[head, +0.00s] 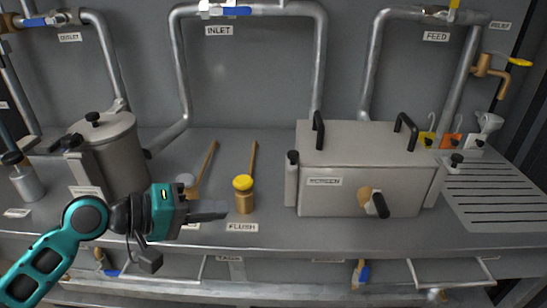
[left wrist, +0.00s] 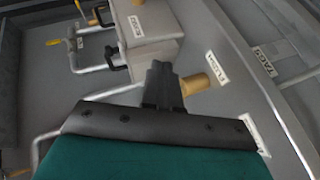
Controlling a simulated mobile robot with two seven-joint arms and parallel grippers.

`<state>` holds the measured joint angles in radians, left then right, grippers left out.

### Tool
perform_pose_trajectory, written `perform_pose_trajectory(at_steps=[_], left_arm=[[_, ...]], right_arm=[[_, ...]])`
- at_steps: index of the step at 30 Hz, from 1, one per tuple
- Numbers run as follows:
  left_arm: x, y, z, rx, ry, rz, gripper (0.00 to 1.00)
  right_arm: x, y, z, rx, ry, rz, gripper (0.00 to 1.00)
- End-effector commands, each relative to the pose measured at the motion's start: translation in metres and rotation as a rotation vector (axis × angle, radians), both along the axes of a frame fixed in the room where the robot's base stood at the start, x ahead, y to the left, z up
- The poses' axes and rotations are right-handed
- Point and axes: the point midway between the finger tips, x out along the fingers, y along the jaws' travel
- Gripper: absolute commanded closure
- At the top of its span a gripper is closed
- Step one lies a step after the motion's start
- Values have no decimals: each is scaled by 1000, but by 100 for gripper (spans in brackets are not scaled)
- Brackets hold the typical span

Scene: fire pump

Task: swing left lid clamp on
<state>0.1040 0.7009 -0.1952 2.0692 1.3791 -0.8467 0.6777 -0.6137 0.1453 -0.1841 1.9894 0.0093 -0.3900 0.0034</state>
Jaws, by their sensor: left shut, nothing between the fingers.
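The grey box labelled SCREEN (head: 330,197) stands at centre right with its lid (head: 360,143) down and two black lid handles on top. The left lid clamp (head: 292,183) is an upright grey bar with a black knob, at the box's left side. The right clamp (head: 438,186) is at the right side, its black knob out to the right. My left gripper (head: 222,209) is shut and empty, left of the box and apart from the clamp. In the left wrist view its fingers (left wrist: 160,85) point toward the box (left wrist: 152,55). My right gripper is out of view.
A lidded round pot (head: 118,160) stands at left. A slotted drain plate (head: 495,195) lies at right. Pipes line the back wall.

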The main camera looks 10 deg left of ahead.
Motion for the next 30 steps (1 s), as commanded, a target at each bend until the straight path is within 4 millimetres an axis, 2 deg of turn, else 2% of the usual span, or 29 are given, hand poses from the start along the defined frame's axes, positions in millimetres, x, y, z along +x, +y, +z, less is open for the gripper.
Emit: perform_pose_trajectory(at_steps=[1,6,10,14,24,30], left_arm=[[7,5,16,-46,16,5,100],[18,14,59,-197,88,12,100],[22,18,77,-260,122,15,100],[23,20,85,-285,134,15,100],[23,19,84,-287,134,15,100],[33,1,82,-288,134,13,100]], right_arm=[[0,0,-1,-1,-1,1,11],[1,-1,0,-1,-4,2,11],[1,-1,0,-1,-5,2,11],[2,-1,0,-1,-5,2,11],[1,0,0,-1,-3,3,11],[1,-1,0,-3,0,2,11]])
